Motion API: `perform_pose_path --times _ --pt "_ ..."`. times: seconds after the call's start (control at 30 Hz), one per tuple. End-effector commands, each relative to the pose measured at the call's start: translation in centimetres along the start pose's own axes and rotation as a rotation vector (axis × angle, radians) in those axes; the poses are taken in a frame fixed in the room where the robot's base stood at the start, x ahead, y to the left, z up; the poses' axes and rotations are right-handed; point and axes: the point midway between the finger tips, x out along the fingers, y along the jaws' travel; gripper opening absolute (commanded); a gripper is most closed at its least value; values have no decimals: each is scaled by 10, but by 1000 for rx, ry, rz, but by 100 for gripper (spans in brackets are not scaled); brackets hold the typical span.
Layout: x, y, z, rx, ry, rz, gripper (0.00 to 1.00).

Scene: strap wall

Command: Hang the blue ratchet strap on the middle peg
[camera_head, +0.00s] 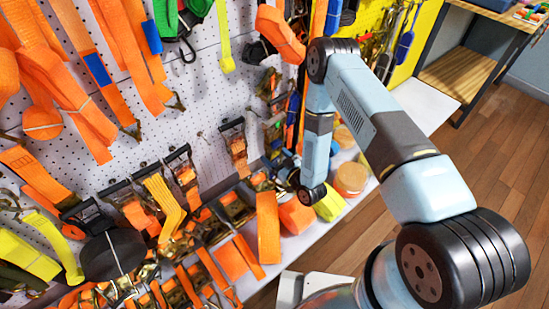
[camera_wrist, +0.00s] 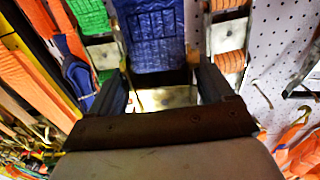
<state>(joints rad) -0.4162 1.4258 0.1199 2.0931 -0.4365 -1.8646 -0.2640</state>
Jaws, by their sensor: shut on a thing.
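A blue ratchet strap (camera_wrist: 155,40), with ribbed blue webbing, fills the space just beyond my fingers at the top of the wrist view. My gripper (camera_wrist: 162,80) is shut on it, with one dark finger on each side. A bare metal part shows between the fingers below the webbing. In the head view my gripper (camera_head: 287,172) is small, close to the wall and partly behind my own arm, and its hold is hard to see there. A bare metal peg (camera_wrist: 261,93) sticks out of the white pegboard right of my gripper. I cannot tell which peg is the middle one.
The white pegboard (camera_head: 215,95) is crowded with hanging orange straps (camera_head: 130,55). A shelf below holds ratchets, orange webbing (camera_head: 268,228) and a round orange-lidded container (camera_head: 351,178). Orange (camera_wrist: 230,62) and green (camera_wrist: 90,17) webbing hangs close beside my fingers. Wooden floor lies open at right.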

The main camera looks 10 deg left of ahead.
Motion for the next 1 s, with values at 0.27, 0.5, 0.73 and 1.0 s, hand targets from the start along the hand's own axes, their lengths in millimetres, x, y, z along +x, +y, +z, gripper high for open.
perform_pose_path --times 0.27,0.5,0.73,1.0 --pt "5 -6 2 0 5 -13 4" --pt "14 -6 4 1 4 -12 4" --pt "24 -5 4 1 5 -11 4" --pt "34 -6 5 0 5 -12 4"
